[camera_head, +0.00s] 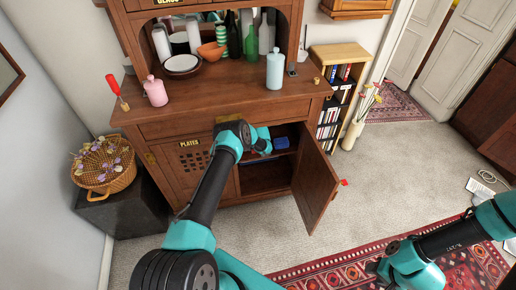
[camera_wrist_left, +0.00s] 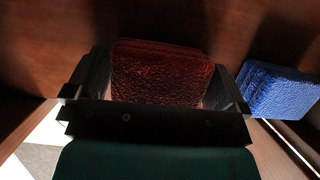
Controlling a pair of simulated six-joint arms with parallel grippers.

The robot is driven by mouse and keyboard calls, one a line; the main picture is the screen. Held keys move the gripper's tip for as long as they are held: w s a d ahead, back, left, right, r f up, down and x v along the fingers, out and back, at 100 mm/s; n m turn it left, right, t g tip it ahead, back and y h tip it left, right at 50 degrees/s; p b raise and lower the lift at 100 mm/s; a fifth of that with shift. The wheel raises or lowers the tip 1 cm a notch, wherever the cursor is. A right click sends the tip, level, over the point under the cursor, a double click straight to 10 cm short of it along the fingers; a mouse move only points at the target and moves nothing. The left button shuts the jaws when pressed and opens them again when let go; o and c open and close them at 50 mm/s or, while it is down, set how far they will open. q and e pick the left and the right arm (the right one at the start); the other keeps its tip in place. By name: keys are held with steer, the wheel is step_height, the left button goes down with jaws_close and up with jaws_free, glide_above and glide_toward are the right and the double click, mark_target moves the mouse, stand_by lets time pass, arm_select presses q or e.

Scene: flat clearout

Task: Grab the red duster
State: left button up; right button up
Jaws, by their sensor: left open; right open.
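A dark red, rough-textured block (camera_wrist_left: 160,72), which looks like the red duster, is inside the cabinet in the left wrist view. My left gripper (camera_wrist_left: 158,88) is open, with one finger on each side of the block. I cannot tell whether the fingers touch it. In the head view my left arm reaches into the open lower compartment, and the red block does not show there. My right gripper (camera_head: 378,268) is open and empty at the lower right, above the patterned rug.
A blue textured block (camera_wrist_left: 278,90) lies just right of the red one. The cabinet door (camera_head: 315,180) stands open on the right of the compartment. A pink bottle (camera_head: 155,92) and a pale blue bottle (camera_head: 275,70) stand on the cabinet top.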

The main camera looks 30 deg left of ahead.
arm_select(q)
steer(key=shift+c, duration=0.3)
steer(key=c, duration=0.6)
steer(key=shift+r, duration=0.75)
steer(key=s+d, duration=1.2)
steer(key=s, duration=0.1)
steer(key=shift+s+d, duration=0.15)
